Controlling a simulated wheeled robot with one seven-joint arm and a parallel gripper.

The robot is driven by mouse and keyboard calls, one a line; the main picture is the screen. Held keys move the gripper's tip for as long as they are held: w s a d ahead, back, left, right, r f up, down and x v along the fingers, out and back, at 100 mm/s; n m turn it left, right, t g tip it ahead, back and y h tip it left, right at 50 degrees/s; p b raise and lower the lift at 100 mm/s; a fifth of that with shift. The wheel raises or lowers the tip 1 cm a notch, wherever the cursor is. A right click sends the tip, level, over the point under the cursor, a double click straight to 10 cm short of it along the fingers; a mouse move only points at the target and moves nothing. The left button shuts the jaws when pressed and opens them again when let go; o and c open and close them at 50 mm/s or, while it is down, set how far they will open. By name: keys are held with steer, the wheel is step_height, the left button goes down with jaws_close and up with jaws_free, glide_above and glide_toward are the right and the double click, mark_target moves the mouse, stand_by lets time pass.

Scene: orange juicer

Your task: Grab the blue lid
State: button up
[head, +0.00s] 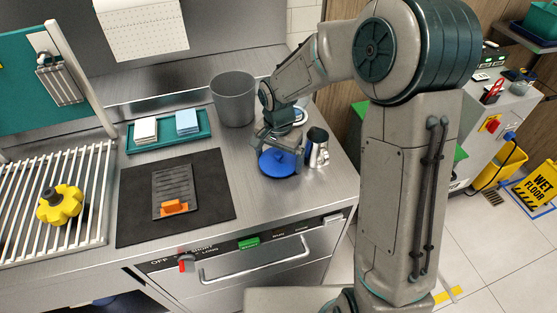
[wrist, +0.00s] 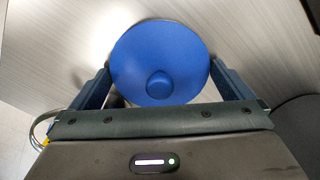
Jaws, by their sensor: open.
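The blue lid (head: 277,162) is round with a small knob on top. It is on the steel counter, towards the right end. In the wrist view the lid (wrist: 160,62) is between and just beyond the two fingers, with its knob facing the camera. My gripper (head: 270,143) is above the lid in the head view and hides part of its far edge. In the wrist view my gripper (wrist: 163,80) is open, one finger on each side of the lid. I cannot tell whether the fingers touch its rim.
A shiny metal cup (head: 317,148) stands close to the right of the lid. A grey bin (head: 233,99) stands behind left. A teal tray (head: 145,146) with cloths and a black mat (head: 215,211) lie left. The counter in front of the lid is clear.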

steer(key=c, duration=0.6)
steer(key=shift+r, duration=0.15)
